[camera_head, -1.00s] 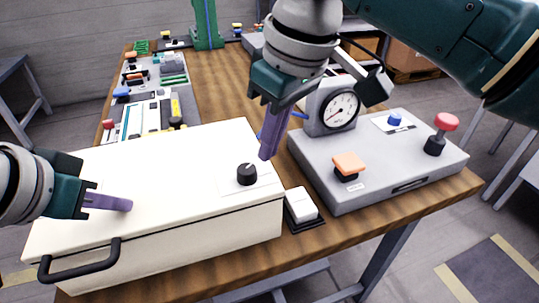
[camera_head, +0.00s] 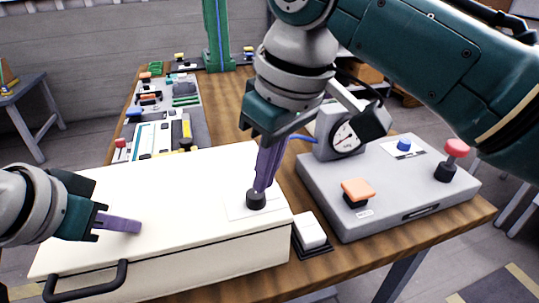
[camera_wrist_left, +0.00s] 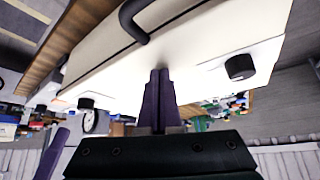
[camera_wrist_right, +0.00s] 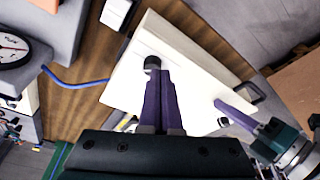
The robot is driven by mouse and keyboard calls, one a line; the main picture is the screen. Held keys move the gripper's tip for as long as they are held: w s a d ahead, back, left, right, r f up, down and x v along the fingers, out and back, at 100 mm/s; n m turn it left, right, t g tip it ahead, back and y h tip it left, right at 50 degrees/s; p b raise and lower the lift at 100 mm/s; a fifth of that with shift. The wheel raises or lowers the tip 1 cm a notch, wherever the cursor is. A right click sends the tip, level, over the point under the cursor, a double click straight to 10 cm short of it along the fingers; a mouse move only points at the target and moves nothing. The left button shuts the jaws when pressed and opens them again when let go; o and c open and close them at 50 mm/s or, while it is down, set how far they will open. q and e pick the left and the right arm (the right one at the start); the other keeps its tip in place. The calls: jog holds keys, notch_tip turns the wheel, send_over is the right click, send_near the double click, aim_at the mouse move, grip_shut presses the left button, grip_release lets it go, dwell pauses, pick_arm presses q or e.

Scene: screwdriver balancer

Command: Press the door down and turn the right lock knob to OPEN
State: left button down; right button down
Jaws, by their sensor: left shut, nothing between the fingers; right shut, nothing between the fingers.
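The white door (camera_head: 185,185) lies as the flat top of a white box, with a black handle (camera_head: 88,285) at its front left. The black right lock knob (camera_head: 256,201) sits near its right end and also shows in the right wrist view (camera_wrist_right: 152,64). My right gripper (camera_head: 261,187) is shut and empty, its purple fingertips at the top of this knob. My left gripper (camera_head: 138,226) is shut, its fingertips at the door's left part; contact is unclear. A second black knob (camera_wrist_left: 240,67) shows in the left wrist view. The knob's pointer is hidden.
Panels with small parts (camera_head: 160,135) lie behind.

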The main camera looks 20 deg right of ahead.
aim_at(271, 210)
pick_arm(q)
jog(key=shift+s+f, duration=0.1)
jog(key=shift+f, duration=0.1)
pick_arm(e)
jog(key=shift+s+d+x, duration=0.1)
jog(key=shift+s+x, duration=0.05)
jog(key=shift+x, duration=0.6)
jog(key=shift+s+d+x, duration=0.1)
jog(key=shift+s+x, duration=0.05)
jog(key=shift+x, duration=0.6)
jog(key=shift+s+d+x, duration=0.1)
jog(key=shift+s+x, duration=0.05)
jog(key=shift+x, duration=0.6)
jog(key=shift+w+f, duration=0.1)
jog(key=shift+w, duration=0.15)
jog(key=shift+w+d, duration=0.15)
jog(key=shift+d, duration=0.2)
jog(key=shift+w+d, duration=0.2)
jog(key=shift+d, duration=0.1)
jog(key=shift+s+d, duration=0.2)
jog(key=shift+s, duration=0.1)
jog(key=v, duration=0.4)
jog(key=w+v, duration=0.1)
jog(key=shift+a+r, duration=0.25)
jog(key=shift+r, duration=0.3)
